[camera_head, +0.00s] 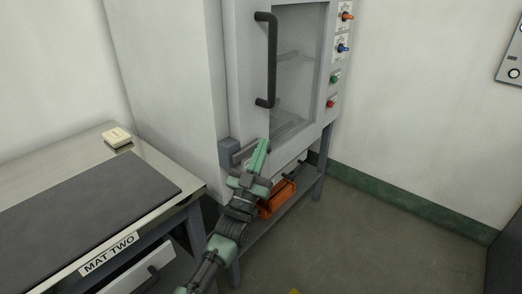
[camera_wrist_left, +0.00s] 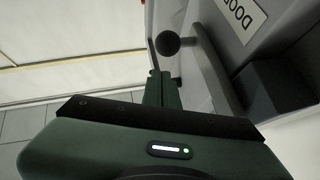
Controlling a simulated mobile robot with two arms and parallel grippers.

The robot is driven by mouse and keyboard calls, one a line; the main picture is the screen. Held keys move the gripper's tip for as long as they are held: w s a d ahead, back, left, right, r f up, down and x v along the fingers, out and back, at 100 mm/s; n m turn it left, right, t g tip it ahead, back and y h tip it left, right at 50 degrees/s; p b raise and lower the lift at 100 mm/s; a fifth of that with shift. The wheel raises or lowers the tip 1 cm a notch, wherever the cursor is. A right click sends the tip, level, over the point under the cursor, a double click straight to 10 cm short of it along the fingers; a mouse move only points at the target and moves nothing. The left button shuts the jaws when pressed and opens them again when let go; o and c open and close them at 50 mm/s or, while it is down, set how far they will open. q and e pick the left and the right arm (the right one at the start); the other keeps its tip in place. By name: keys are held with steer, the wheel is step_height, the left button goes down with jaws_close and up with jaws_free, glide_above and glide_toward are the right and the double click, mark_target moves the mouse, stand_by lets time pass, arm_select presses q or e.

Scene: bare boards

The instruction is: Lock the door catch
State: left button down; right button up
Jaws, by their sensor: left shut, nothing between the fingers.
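The door catch is at the lower left of the cabinet door (camera_head: 300,60). Its grey block (camera_head: 229,150) shows in the head view. In the left wrist view a dark block (camera_wrist_left: 282,88), a grey lever bar (camera_wrist_left: 215,65) and a round dark knob (camera_wrist_left: 167,43) show, beside a label beginning "DOO". My left gripper (camera_head: 263,146) is shut and empty, in front of the door's lower edge, just right of the block. Its fingers (camera_wrist_left: 160,76) point towards the knob in the wrist view, close to it; I cannot tell whether they touch. The gripper hides part of the catch in the head view.
A dark vertical handle (camera_head: 271,60) stands out from the door. Coloured knobs and buttons (camera_head: 335,78) line the right panel. An orange box (camera_head: 275,198) sits on the shelf below. A bench with a dark mat (camera_head: 90,200) is at left. The floor at right is clear.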

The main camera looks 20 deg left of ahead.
arm_select(q)
steer(key=shift+f, duration=0.15)
arm_select(e)
steer(key=shift+w+r, duration=0.2)
steer(key=shift+r, duration=0.2)
steer(key=shift+r, duration=0.1)
arm_select(q)
steer(key=v, duration=0.7)
steer(key=shift+s+f, duration=0.25)
steer(key=shift+f, duration=0.05)
arm_select(e)
steer(key=shift+w, duration=0.1)
